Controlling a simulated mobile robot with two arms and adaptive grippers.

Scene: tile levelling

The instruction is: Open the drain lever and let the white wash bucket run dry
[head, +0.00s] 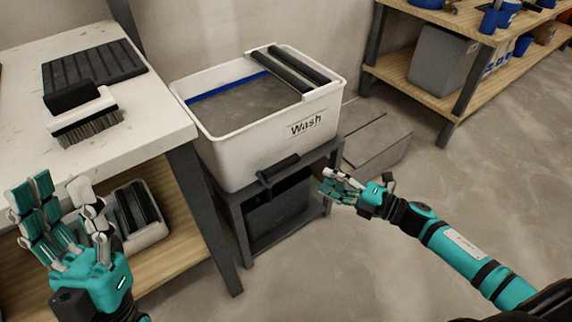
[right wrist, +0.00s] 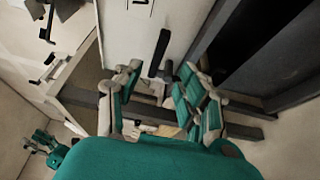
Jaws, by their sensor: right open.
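The white wash bucket (head: 240,155) stands on a dark stand and holds grey, murky water (head: 238,103). Its black drain lever (head: 278,168) sticks out low on the front wall and lies roughly level, slightly tilted. In the right wrist view the lever (right wrist: 157,52) shows just beyond the fingers. My right gripper (head: 333,184) is open and empty, to the right of the lever and apart from it; its spread fingers also show in the right wrist view (right wrist: 155,90). My left gripper (head: 55,200) is open and empty, in front of the white table.
Two dark rollers (head: 290,70) lie across the bucket's top. The stand (head: 242,225) has a dark box (head: 278,213) below the bucket. The white table (head: 150,125) at left carries a brush (head: 85,117) and a black ribbed mat (head: 92,68).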

